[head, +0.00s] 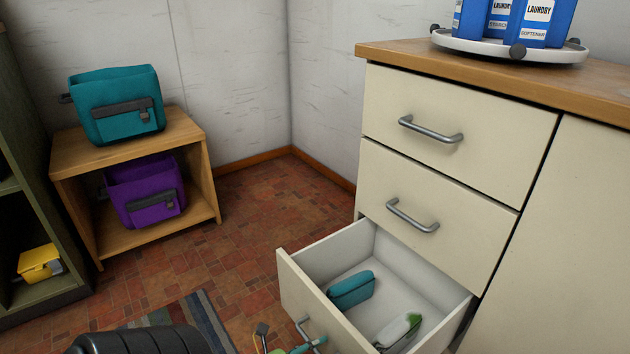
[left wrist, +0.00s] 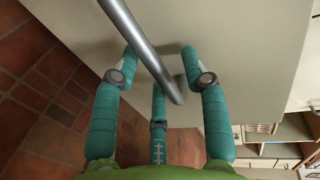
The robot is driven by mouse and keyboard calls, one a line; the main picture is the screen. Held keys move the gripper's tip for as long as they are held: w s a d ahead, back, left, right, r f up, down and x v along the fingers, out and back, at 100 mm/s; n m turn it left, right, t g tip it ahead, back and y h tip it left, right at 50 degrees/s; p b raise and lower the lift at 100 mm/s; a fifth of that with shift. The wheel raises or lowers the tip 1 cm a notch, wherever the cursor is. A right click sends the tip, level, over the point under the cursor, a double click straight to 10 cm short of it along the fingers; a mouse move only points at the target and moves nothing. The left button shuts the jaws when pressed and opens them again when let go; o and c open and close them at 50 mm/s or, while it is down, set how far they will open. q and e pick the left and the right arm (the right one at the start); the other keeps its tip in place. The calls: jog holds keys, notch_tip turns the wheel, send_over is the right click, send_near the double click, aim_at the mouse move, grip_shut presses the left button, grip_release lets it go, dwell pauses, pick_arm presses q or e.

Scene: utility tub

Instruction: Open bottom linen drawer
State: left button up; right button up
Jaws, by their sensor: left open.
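The bottom drawer (head: 288,290) of the cream cabinet stands pulled well out, its inside showing. Its metal handle (head: 306,331) is on the drawer front near the bottom of the head view. My left gripper (head: 300,348) is at this handle, mostly cut off by the frame edge. In the left wrist view its teal fingers (left wrist: 160,60) are spread apart, with the handle bar (left wrist: 150,55) passing between them and the drawer front behind. I cannot tell whether any finger touches the bar. My right gripper is not in view.
A teal pouch (head: 351,290) and a white-and-green item (head: 399,332) lie in the drawer. Two upper drawers (head: 458,130) are shut. A turntable (head: 510,49) holds blue laundry bottles. A wooden shelf (head: 192,128) with bags stands left; tiled floor (head: 235,260) lies between.

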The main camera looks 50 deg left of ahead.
pick_arm(q)
jog(key=v, duration=1.2)
jog(key=shift+w+d, duration=0.1)
jog(key=shift+d, duration=0.05)
